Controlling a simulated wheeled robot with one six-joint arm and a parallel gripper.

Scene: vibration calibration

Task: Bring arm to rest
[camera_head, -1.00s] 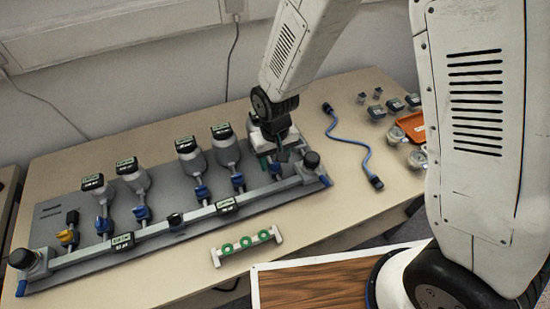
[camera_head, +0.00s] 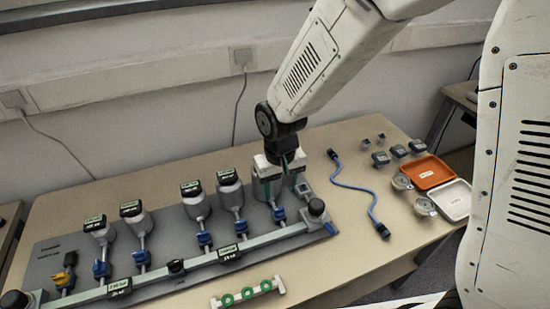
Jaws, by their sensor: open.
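My gripper (camera_head: 284,178) hangs below the black wrist of my white arm, over the right end of the grey manifold board (camera_head: 62,240). It points down and its jaws are apart. It partly hides the rightmost canister (camera_head: 260,189) behind it. I cannot tell whether the fingers touch anything there. The other white canisters with dark labelled tops, such as this one (camera_head: 230,192), stand in a row to the left.
A blue cable (camera_head: 358,188) lies right of the board. An orange tray (camera_head: 427,171), a white tray (camera_head: 453,200), round gauges (camera_head: 424,205) and small square parts (camera_head: 381,158) lie at the right. A white rack with green rings (camera_head: 247,294) stands at the front edge.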

